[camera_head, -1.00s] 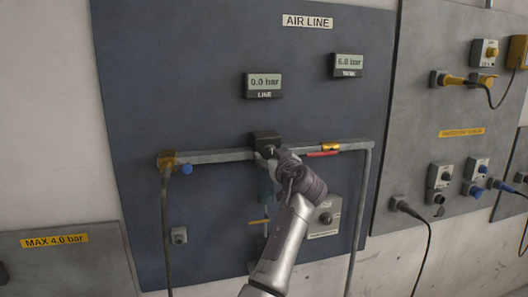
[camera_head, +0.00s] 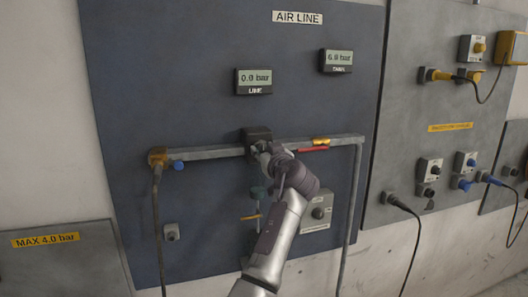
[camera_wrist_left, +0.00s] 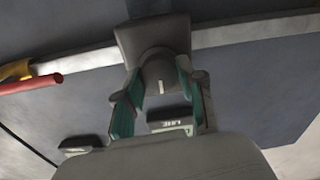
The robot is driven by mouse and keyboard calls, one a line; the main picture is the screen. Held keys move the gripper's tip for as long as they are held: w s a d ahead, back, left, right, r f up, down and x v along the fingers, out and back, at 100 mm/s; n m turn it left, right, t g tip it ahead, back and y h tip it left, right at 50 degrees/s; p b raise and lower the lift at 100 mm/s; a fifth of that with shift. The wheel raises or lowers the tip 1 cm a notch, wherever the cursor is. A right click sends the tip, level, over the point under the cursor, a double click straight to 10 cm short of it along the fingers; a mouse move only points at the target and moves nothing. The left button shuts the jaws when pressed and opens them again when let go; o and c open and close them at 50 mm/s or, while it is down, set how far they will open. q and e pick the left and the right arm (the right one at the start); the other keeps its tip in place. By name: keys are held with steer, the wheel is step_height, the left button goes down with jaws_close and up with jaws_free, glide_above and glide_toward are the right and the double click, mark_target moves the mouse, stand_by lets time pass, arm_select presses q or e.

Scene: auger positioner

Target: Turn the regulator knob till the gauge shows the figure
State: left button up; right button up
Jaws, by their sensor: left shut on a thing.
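The regulator is a dark block (camera_head: 257,134) on the grey pipe of the air line panel. Its round knob (camera_wrist_left: 160,72) with a light mark shows in the left wrist view. My left gripper (camera_head: 262,149) is at the knob, with its green-padded fingers (camera_wrist_left: 157,95) on either side of it, shut on it. In the head view my gripper hides most of the knob. The line gauge (camera_head: 254,81) reads 0.0 bar. The tank gauge (camera_head: 337,61) reads about 6.0 bar. My right gripper is not in view.
A red-handled valve (camera_head: 313,149) sits on the pipe (camera_head: 216,153) just right of the regulator. A yellow "MAX 4.0 bar" label (camera_head: 45,240) is at lower left. Another panel with connectors and cables (camera_head: 405,206) stands at right.

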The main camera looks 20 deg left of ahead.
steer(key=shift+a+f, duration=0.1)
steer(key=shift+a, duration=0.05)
arm_select(q)
steer(key=shift+m+b, duration=0.3)
steer(key=shift+m, duration=0.6)
steer(key=m, duration=0.2)
steer(key=shift+m, duration=0.3)
steer(key=m, duration=0.2)
steer(key=shift+m, duration=0.4)
steer(key=m, duration=0.3)
steer(key=shift+r+m+p, duration=0.1)
steer(key=shift+m+p, duration=0.2)
steer(key=shift+m, duration=0.1)
steer(key=m+p, duration=0.2)
steer(key=m, duration=0.3)
steer(key=shift+t, duration=0.3)
steer(key=shift+m+p, duration=1)
steer(key=shift+m, duration=0.7)
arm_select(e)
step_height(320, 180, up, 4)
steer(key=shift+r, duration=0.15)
arm_select(q)
steer(key=shift+m, duration=0.3)
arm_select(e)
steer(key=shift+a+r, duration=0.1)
